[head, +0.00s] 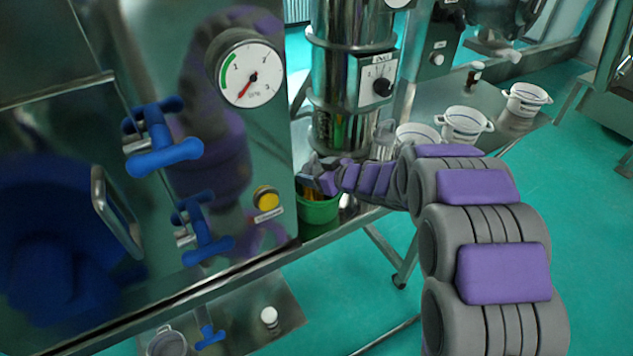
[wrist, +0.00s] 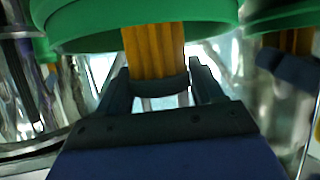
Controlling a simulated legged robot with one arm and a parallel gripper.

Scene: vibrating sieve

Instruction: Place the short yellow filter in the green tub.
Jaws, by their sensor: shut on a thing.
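The green tub (head: 318,211) stands on the steel bench beside the cabinet's right edge, partly hidden by my gripper. My gripper (head: 309,183) is over the tub's opening. In the wrist view my gripper (wrist: 158,90) is shut on the yellow ribbed filter (wrist: 153,50). A broad green rim (wrist: 150,32), apparently the tub's, crosses the top of that view and hides one end of the filter. That end seems to be inside the tub. I cannot tell whether it touches the bottom.
The steel cabinet with a gauge (head: 246,74) and blue valve handles (head: 163,140) is close on the left. A steel column (head: 345,80) rises behind the tub. White pots (head: 464,123) stand on the bench to the right.

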